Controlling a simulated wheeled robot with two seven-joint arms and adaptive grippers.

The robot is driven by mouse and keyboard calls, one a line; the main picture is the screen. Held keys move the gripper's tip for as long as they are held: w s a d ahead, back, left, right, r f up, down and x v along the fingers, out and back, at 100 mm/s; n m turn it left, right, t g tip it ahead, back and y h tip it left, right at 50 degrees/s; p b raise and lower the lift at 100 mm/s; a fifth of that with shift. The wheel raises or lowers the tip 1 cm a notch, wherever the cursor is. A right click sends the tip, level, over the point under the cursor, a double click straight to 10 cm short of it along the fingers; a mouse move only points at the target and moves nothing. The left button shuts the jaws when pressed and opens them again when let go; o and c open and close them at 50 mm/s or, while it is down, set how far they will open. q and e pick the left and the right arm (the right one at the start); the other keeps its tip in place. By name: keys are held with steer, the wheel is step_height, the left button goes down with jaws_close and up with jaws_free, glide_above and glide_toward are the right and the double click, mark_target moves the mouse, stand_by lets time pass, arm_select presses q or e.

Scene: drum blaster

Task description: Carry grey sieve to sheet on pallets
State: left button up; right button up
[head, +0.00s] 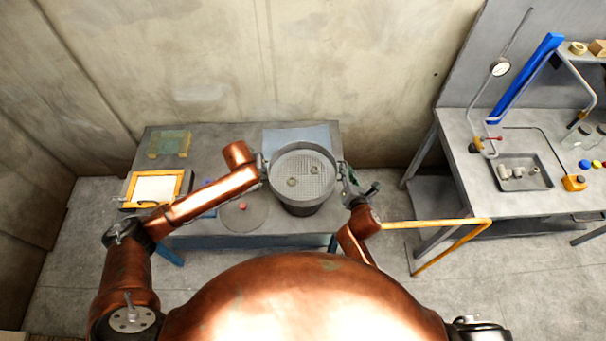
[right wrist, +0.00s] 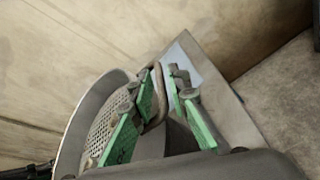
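The grey sieve (head: 318,202) is a round, deep pan with a perforated bottom and small rings or lumps inside. In the head view it stands over the front right part of the grey table; I cannot tell whether it touches the tabletop. My right gripper (head: 347,172) is at its right side. In the right wrist view the green-padded fingers (right wrist: 161,95) are apart, with the sieve's loop handle (right wrist: 158,85) between them. My left gripper (head: 262,168) is at the sieve's left side, its fingers too small to read. No pallets are in view.
The grey table (head: 215,140) holds a pale blue sheet (head: 290,137) behind the sieve, a yellow-framed tray (head: 157,188), a greenish block (head: 170,143) and a round disc (head: 243,212). A workbench (head: 465,150) with a tray and tools stands right. Grey floor lies between.

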arm_select(q)
steer(key=shift+c, duration=0.6)
arm_select(e)
steer(key=shift+c, duration=0.5)
arm_select(q)
jaws_close()
arm_select(e)
jaws_close()
arm_select(q)
steer(key=shift+w, duration=0.1)
